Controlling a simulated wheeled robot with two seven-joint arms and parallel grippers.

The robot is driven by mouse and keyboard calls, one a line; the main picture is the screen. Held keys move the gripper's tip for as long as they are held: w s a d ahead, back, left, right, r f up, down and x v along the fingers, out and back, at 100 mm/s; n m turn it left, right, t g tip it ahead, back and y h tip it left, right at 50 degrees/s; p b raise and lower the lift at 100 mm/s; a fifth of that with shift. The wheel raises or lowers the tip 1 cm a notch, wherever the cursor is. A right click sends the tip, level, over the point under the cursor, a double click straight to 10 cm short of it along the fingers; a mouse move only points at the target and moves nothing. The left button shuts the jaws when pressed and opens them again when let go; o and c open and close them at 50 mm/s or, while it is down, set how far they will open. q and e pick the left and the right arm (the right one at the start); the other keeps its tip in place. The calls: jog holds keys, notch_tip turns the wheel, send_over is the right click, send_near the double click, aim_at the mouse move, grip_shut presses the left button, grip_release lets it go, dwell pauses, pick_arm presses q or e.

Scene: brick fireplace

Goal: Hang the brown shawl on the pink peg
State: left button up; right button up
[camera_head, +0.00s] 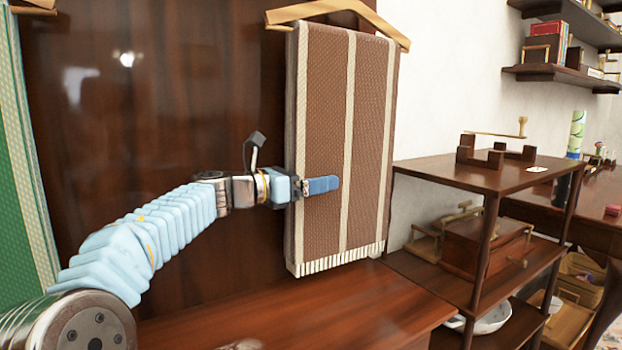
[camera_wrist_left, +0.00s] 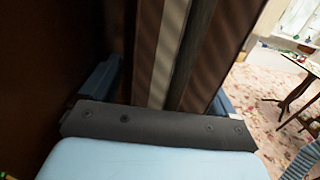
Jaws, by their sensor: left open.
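The brown shawl (camera_head: 327,110) with cream stripes and a fringed lower end hangs folded over a wooden hanger (camera_head: 340,12) against the dark panel. My left gripper (camera_head: 318,186) is at the shawl's left edge, about two thirds down. One blue finger lies in front of the cloth; the other is hidden behind it. In the left wrist view the shawl's edge (camera_wrist_left: 172,55) stands between the two spread fingers of the open gripper (camera_wrist_left: 160,85). The pink peg is not visible in either view. My right gripper is not in view.
A green cloth (camera_head: 22,180) hangs at the far left. A dark wooden shelf unit (camera_head: 480,178) with boxes stands close to the right of the shawl. A wooden surface (camera_head: 300,310) lies below. Wall shelves (camera_head: 560,72) are at the upper right.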

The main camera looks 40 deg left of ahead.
pick_arm(q)
jog(key=b+v, duration=0.1)
jog(key=v, duration=1.3)
